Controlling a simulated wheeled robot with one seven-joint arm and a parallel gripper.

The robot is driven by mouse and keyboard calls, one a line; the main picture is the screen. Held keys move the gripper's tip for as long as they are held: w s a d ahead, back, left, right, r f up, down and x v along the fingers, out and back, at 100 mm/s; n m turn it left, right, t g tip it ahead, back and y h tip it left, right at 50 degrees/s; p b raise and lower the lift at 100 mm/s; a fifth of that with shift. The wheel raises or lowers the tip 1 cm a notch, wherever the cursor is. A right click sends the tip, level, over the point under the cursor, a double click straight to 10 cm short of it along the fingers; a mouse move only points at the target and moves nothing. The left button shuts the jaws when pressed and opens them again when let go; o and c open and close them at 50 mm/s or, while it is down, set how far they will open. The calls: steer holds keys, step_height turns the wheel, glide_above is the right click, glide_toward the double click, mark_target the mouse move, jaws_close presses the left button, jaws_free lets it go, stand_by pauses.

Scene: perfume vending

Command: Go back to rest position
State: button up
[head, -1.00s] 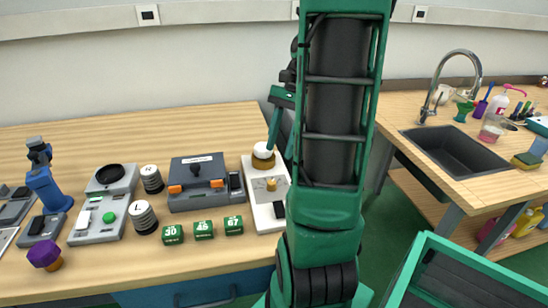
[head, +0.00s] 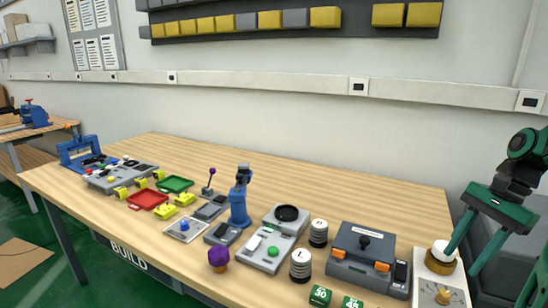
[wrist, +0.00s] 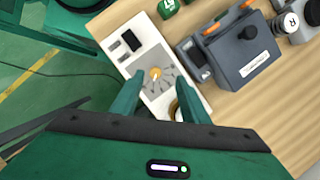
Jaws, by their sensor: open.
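My gripper (head: 463,258) is at the right edge of the head view, pointing down beside a round white-topped, gold-sided piece (head: 443,254). In the wrist view its two green fingers (wrist: 160,82) are spread apart with nothing held between them. Beyond them is a white panel device (wrist: 150,58) with a yellow knob (wrist: 155,73) and a black switch. The white-topped piece is mostly hidden by the right finger there. I cannot tell whether a finger touches it. Part of my arm is cut off by the head view's right edge.
A grey box with orange clips (head: 365,262) stands left of the white device, and it also shows in the wrist view (wrist: 228,50). Weights, green cubes (head: 320,296), a purple-topped piece (head: 218,258) and trays crowd the wooden table (head: 130,205). The back strip is clear.

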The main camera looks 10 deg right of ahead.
steer(key=s+a+f+n+h, duration=0.3)
steer(key=s+a+n, duration=0.6)
steer(key=s, duration=0.1)
steer(key=shift+n+h, duration=0.4)
steer(key=shift+w, duration=0.1)
steer(key=shift+w+f, duration=0.25)
steer(key=shift+w, duration=0.35)
steer(key=shift+s, duration=0.1)
